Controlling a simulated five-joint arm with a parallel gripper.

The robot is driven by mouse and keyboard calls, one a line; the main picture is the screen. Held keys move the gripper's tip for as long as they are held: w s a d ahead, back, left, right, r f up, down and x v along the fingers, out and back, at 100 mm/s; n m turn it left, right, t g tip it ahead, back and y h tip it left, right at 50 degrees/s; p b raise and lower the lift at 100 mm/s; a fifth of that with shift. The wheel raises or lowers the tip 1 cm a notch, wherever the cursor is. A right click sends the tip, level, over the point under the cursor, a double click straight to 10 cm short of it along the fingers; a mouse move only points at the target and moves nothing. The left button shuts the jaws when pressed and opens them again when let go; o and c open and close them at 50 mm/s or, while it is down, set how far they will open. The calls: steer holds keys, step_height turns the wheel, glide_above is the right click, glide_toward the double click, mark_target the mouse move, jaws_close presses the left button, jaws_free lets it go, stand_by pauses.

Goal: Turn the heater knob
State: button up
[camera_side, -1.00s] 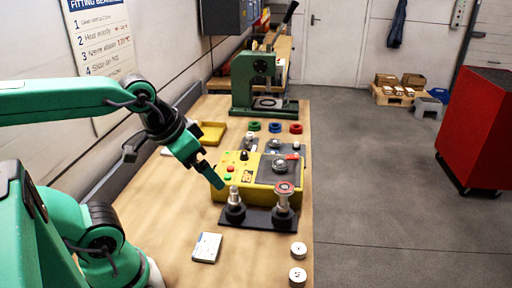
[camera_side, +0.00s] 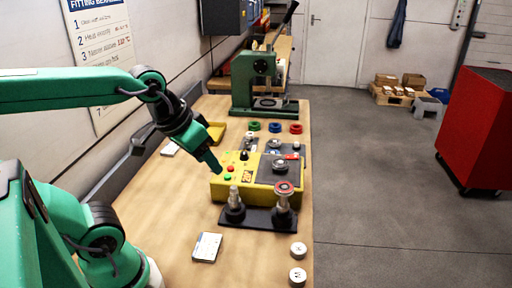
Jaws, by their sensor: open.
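The yellow heater box (camera_side: 260,194) sits on the wooden bench with a dark plate on its right part. A black knob (camera_side: 244,155) stands on its top at the back left, with a red button (camera_side: 229,168) and a green button (camera_side: 228,177) in front of it. My gripper (camera_side: 217,170) is open and points down at the left edge of the box, to the left of the knob and apart from it. The gap between its fingers is hard to see from here.
A dark stand with two posts (camera_side: 260,217) is in front of the box. A white card (camera_side: 206,247) and two white discs (camera_side: 298,249) lie nearer. A green press (camera_side: 256,80) and coloured rings (camera_side: 275,127) are behind. A yellow tray (camera_side: 215,132) is partly hidden by my arm.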

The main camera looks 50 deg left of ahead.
steer(key=w+a+r+n+g, duration=0.2)
steer(key=w+a+n, duration=0.1)
steer(key=w+n, duration=0.3)
steer(key=n+g, duration=0.3)
steer(key=n, duration=1)
glide_toward(244, 152)
steer(key=shift+d+f, duration=0.1)
steer(key=shift+d, duration=0.3)
steer(key=shift+w+a+f+n, duration=0.15)
steer(key=shift+a+f+n, duration=0.2)
steer(key=shift+n, duration=0.05)
steer(key=shift+f, duration=0.1)
steer(key=shift+f, duration=3.8)
steer(key=shift+c, duration=0.2)
steer(key=c, duration=0.9)
